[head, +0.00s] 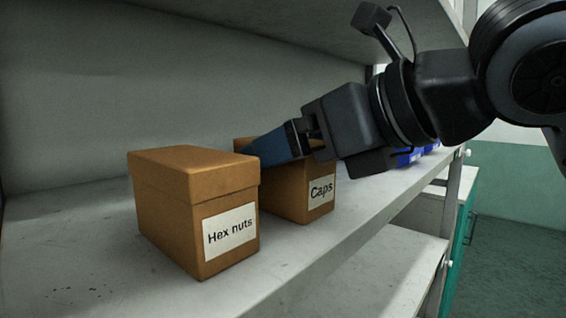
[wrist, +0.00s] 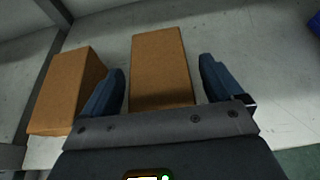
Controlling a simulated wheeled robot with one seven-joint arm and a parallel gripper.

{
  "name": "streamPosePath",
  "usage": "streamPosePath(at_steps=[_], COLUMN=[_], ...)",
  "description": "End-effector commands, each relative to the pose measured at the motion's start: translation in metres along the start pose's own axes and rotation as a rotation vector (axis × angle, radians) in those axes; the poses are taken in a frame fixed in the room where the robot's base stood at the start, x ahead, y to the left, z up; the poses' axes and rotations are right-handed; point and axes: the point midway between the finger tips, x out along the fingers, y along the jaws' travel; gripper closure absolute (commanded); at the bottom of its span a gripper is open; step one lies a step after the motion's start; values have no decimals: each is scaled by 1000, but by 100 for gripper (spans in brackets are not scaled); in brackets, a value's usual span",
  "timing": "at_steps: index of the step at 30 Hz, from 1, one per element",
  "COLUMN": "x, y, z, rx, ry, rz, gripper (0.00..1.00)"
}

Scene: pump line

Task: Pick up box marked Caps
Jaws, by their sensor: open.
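The brown box marked Caps (head: 290,200) stands on the shelf, its white label facing the front edge. My gripper (head: 268,150) reaches in from the right, and its fingers hide part of the box's top in the head view. In the wrist view, the Caps box (wrist: 161,65) lies between the two blue fingers of my gripper (wrist: 162,80). The fingers are spread open, with a gap on either side of the box. I cannot tell how far the fingertips are above its lid.
A brown box marked Hex nuts (head: 190,210) stands to the left of the Caps box, close to it. Blue items (head: 410,156) are further right along the shelf (head: 90,275). Another shelf board (head: 270,18) hangs overhead, and a back wall closes the shelf.

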Motion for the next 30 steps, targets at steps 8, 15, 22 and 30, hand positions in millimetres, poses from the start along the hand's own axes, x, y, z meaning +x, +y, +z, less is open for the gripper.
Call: streamPosePath(at_steps=[8, 15, 22, 30], x=[6, 6, 6, 6], y=[0, 0, 0, 0], z=[-1, -1, 0, 0], rx=[0, 0, -1, -1], ry=[0, 0, 0, -2], rz=[0, 0, 0, -1], gripper=[6, 26, 48, 70])
